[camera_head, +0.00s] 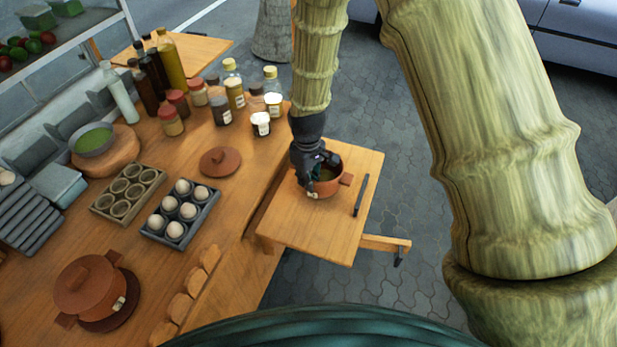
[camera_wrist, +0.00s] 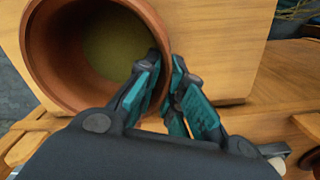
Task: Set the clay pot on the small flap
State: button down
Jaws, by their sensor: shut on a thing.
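The open clay pot (camera_head: 326,188) is reddish brown with a greenish inside and side handles. It is upright over the small wooden flap (camera_head: 305,237); I cannot tell for sure whether its base touches the wood. My gripper (camera_head: 317,176) comes down from above and is shut on the pot's rim. In the wrist view the clay pot (camera_wrist: 42,62) fills the upper left, and the teal fingers of my gripper (camera_wrist: 164,72) pinch its wall, one inside and one outside. The flap (camera_wrist: 225,35) shows behind it.
On the main counter are a loose clay lid (camera_head: 220,161), a lidded pot (camera_head: 88,284), an egg tray (camera_head: 203,222) and several bottles and jars. The flap's front is clear.

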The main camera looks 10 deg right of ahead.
jog(key=c, duration=1.5)
grip_release()
jog(key=shift+c, duration=0.2)
jog(key=shift+r, duration=0.15)
notch_tip(320, 180, up, 12)
jog(key=b, duration=0.3)
jog(key=shift+s+a, duration=0.1)
